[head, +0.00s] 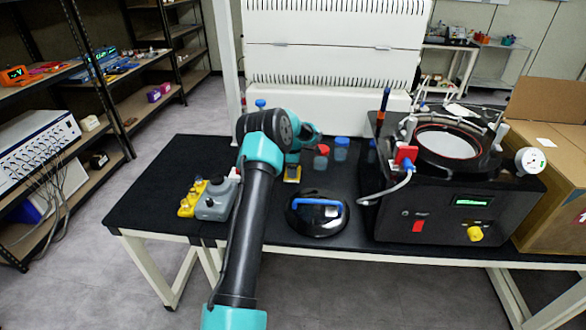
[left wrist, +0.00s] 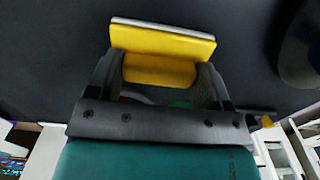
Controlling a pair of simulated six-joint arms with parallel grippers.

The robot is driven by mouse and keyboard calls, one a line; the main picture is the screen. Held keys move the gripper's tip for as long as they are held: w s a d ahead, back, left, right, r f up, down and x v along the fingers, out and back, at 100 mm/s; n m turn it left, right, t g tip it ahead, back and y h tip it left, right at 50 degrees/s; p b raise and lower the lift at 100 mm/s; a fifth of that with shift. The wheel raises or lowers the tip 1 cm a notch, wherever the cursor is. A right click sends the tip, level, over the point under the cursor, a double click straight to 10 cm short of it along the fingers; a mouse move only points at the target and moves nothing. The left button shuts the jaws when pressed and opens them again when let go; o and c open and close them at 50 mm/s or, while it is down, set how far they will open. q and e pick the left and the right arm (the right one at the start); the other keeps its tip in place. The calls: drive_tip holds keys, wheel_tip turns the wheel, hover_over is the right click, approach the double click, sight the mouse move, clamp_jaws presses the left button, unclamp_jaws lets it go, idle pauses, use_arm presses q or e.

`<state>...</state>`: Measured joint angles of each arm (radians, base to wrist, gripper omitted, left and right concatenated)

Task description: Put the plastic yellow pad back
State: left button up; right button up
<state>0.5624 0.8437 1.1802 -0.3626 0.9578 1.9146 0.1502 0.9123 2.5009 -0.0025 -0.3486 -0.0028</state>
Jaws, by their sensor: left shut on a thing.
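The plastic yellow pad (left wrist: 162,42) has a pale strip along its far edge. It sits between the two dark fingers of my left gripper (left wrist: 160,75) in the left wrist view, and the fingers are shut on it. In the head view a small part of the pad (head: 292,179) shows below my left gripper (head: 292,170), over the back middle of the black table. I cannot tell whether the pad touches the table. My right gripper is not in view.
A grey device (head: 214,204) and a yellow piece (head: 190,200) stand left of my arm. A round black lid with a blue handle (head: 318,206) lies to the right. Red-capped (head: 321,158) and blue-capped (head: 341,150) jars stand behind it. The black freeze dryer (head: 445,205) fills the right side.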

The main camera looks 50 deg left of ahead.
use_arm(q)
drive_tip(key=o, duration=0.9)
wheel_tip(320, 180, up, 12)
drive_tip(key=shift+r, duration=0.1)
idle(0.6)
